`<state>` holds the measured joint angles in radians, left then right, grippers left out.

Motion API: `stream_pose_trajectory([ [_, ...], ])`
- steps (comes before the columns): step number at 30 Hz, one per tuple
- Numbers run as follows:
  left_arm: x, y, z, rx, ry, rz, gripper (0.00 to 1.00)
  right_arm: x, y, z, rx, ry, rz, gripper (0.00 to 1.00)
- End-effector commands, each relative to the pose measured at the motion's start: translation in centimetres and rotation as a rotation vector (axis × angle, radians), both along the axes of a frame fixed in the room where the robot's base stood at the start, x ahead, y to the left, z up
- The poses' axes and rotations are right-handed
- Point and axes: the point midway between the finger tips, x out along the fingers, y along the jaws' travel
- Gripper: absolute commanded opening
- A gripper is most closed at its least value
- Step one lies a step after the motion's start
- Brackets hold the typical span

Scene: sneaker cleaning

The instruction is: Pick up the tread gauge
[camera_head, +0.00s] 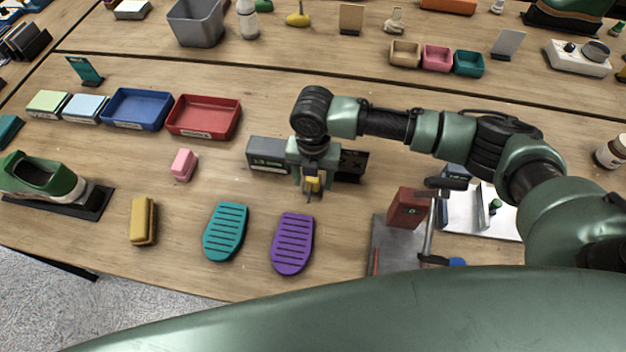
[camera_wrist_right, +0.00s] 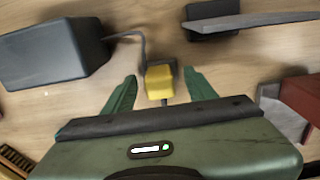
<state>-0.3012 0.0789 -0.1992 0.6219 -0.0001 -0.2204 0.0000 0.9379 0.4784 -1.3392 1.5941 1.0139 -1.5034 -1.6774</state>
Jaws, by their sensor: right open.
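The tread gauge appears to be the small yellow block (camera_head: 312,184) with a thin dark pin, near the middle of the table in the head view. It also shows in the right wrist view (camera_wrist_right: 160,82), between the two green fingers. My right gripper (camera_head: 311,190) is open, with one finger on each side of the yellow block. In the right wrist view the gripper (camera_wrist_right: 160,78) shows gaps between the fingers and the block. The gripper partly hides the block in the head view. My left gripper is not in view.
A dark grey box (camera_head: 268,154) with a label stands just left of the gripper; a thin bent rod shows beside it in the wrist view. Teal (camera_head: 226,232) and purple (camera_head: 293,243) ridged soles lie in front. A red block (camera_head: 407,208) stands on a grey plate to the right.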

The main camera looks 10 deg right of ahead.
Motion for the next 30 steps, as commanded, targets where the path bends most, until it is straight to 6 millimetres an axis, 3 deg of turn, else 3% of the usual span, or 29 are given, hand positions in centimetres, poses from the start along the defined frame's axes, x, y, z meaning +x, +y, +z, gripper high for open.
stream_pose_trajectory([
  [5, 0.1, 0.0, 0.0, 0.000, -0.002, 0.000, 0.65, 0.0, 0.0, 0.0, 0.000, 0.000, 0.000, 0.54],
  [9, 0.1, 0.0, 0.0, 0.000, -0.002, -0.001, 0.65, 0.0, 0.0, 0.0, 0.000, 0.000, 0.000, 0.15],
  [11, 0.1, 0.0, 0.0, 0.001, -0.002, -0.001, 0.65, 0.0, 0.0, 0.0, 0.000, 0.000, 0.000, 0.00],
  [23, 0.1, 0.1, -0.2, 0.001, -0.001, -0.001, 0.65, 0.1, 0.0, 0.5, 0.001, -0.001, -0.001, 0.00],
  [30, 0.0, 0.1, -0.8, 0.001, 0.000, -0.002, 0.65, 0.2, 0.0, 3.7, 0.002, -0.005, 0.000, 0.00],
])
